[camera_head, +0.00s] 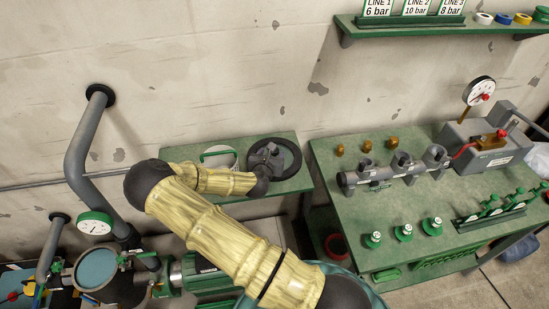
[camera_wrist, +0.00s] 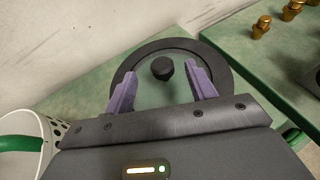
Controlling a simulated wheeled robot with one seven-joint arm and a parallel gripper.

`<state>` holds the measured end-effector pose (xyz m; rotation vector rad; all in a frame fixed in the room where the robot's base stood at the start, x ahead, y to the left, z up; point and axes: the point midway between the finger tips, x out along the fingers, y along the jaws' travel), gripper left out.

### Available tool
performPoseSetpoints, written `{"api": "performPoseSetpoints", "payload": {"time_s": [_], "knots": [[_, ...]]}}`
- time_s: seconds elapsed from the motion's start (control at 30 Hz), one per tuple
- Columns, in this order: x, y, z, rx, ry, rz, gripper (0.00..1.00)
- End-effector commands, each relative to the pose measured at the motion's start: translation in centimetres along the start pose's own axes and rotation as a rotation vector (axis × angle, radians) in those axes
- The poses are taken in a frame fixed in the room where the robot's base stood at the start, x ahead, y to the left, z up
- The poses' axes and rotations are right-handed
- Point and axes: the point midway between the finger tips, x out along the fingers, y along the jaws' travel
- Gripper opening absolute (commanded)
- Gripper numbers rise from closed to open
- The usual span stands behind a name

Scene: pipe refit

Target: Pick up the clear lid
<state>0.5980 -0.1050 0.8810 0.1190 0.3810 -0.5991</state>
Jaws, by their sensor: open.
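The clear lid (camera_wrist: 222,62) is a round see-through pane with a dark rim and a black knob (camera_wrist: 162,68) at its middle. It lies on a small green table (camera_head: 180,157), which shows through the pane. In the head view my gripper (camera_head: 270,158) is over the lid (camera_head: 295,150) and hides part of it. In the wrist view my gripper (camera_wrist: 162,80) is open, with its two purple fingers on either side of the knob. I see gaps between the knob and both fingers. The gripper body hides the lid's near edge.
A white perforated basket (camera_head: 219,156) with a green handle stands left of the lid. The wall (camera_head: 220,70) is close behind. A larger green bench (camera_head: 335,150) to the right holds pipe fittings (camera_head: 393,167), brass parts and a gauge (camera_head: 480,91). Grey pipes (camera_head: 85,150) stand at left.

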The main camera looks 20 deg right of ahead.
Motion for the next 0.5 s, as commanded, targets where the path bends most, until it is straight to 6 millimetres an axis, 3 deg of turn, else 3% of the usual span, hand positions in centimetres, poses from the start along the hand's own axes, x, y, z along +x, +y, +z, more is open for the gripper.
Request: {"api": "performPoseSetpoints", "payload": {"time_s": [0.27, 0.5], "knots": [[0.3, -0.1, 0.0, 0.000, 0.000, -0.001, 0.56], [3.2, -0.3, -0.5, 0.002, 0.001, -0.002, 0.56]]}}
